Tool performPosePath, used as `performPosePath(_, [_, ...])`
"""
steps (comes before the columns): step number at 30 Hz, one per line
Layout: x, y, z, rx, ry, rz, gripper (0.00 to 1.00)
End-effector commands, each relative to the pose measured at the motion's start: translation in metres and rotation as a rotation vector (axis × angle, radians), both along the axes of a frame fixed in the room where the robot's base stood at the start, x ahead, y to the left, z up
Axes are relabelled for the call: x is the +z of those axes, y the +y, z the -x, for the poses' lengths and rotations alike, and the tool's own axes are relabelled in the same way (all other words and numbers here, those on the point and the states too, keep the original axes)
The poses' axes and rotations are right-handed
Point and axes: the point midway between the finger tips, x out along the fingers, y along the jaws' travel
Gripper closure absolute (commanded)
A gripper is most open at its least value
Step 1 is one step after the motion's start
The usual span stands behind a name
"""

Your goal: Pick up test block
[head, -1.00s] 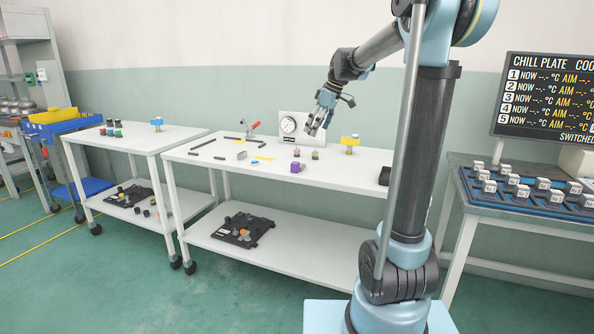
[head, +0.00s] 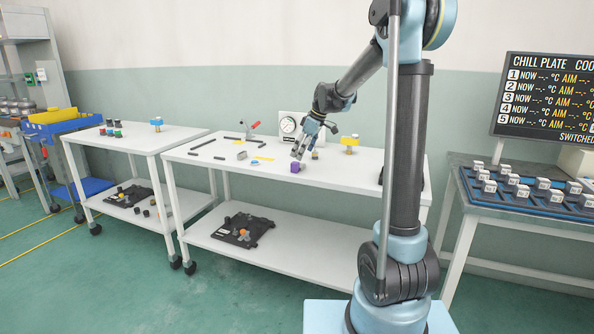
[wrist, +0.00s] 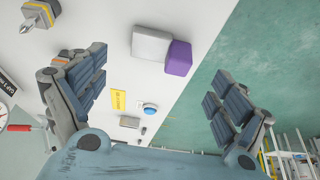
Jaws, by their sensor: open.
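A purple block (head: 295,167) lies near the front edge of the middle white table. In the wrist view, the purple block (wrist: 178,58) sits against a light grey block (wrist: 152,46); I cannot tell which of them is the test block. My gripper (head: 300,152) hangs just above and behind the purple block in the head view, covering part of that area. In the wrist view, my gripper (wrist: 155,72) has its fingers wide apart with nothing between them. The grey and purple blocks show beyond the gap between the fingertips.
The white table (head: 225,169) also holds a dial gauge (head: 287,125), a yellow-topped piece (head: 349,140), a small grey block (head: 241,156), a yellow strip (wrist: 118,99) and a blue round piece (wrist: 150,108). Several labelled blocks (head: 553,196) stand on the right bench.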

Motion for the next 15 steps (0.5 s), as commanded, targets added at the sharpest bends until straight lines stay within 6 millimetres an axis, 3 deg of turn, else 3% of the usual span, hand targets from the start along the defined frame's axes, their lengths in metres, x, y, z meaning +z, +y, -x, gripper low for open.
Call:
performPosePath(5, [-0.009,0.003,-0.001,0.000,0.000,0.000,0.08])
performPosePath(15, [-0.047,0.018,-0.009,0.000,0.000,0.001,0.08])
